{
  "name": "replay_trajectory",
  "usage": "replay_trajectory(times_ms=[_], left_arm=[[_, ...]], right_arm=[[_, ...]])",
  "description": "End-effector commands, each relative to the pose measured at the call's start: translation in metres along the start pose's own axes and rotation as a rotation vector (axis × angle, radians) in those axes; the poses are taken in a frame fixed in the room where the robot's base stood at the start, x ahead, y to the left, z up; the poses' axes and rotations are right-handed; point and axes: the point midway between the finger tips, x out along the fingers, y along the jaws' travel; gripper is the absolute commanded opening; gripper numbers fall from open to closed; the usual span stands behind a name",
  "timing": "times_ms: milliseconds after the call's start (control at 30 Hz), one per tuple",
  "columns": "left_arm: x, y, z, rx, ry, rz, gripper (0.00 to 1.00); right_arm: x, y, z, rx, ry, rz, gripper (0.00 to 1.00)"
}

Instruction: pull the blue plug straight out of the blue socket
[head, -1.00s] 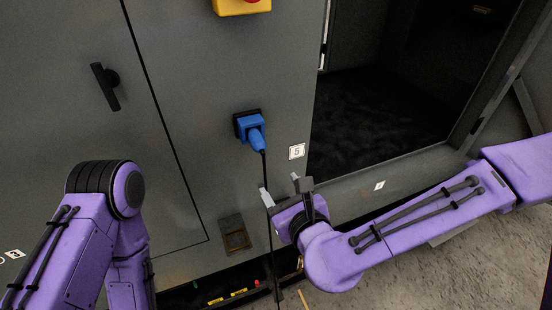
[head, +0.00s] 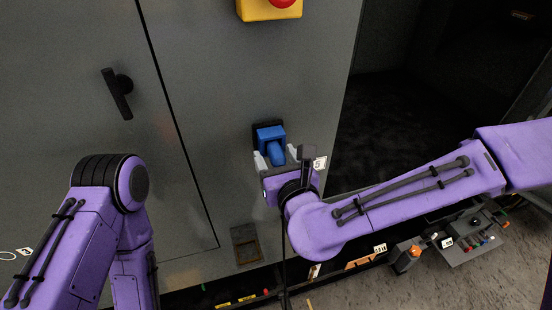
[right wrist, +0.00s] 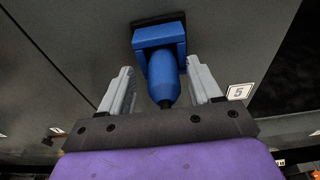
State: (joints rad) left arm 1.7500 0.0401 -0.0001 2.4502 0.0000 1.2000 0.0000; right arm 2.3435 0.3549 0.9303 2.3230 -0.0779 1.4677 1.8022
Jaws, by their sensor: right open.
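The blue plug (head: 275,153) sits in the blue socket (head: 270,133) on the grey cabinet front, and its black cable hangs down behind my right gripper. In the right wrist view the plug (right wrist: 163,80) points toward me from the socket (right wrist: 158,38). My right gripper (head: 276,157) is open, with one pale finger on each side of the plug. In the right wrist view the gripper (right wrist: 160,85) shows gaps between both fingers and the plug. My left arm is at the left of the head view, but its gripper is not visible.
A yellow box with a red button (head: 270,8) is above the socket. A black handle (head: 117,93) is on the door to the left. A label marked 5 (right wrist: 239,91) is right of the plug. A dark opening (head: 420,120) lies further right.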

Motion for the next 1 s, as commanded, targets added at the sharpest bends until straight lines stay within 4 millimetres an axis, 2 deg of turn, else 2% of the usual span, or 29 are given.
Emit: replay_trajectory(times_ms=[100,167,200,300,1000], left_arm=[[0.0,0.0,0.0,0.0,0.0,0.0,0.0],[0.0,0.0,0.0,0.0,0.0,0.0,0.0],[0.0,0.0,0.0,0.0,0.0,0.0,0.0],[0.0,0.0,0.0,0.0,0.0,0.0,0.0],[0.003,0.0,0.001,0.0,0.0,0.0,0.0]], right_arm=[[-0.001,-0.003,0.0,0.001,0.0,-0.006,0.64],[-0.001,-0.004,0.0,0.001,0.0,-0.008,0.44],[-0.001,-0.004,0.0,0.001,0.0,-0.008,0.31],[-0.001,-0.004,0.0,0.001,0.0,-0.008,0.03],[-0.021,-0.001,-0.003,0.0,-0.001,-0.004,0.03]])
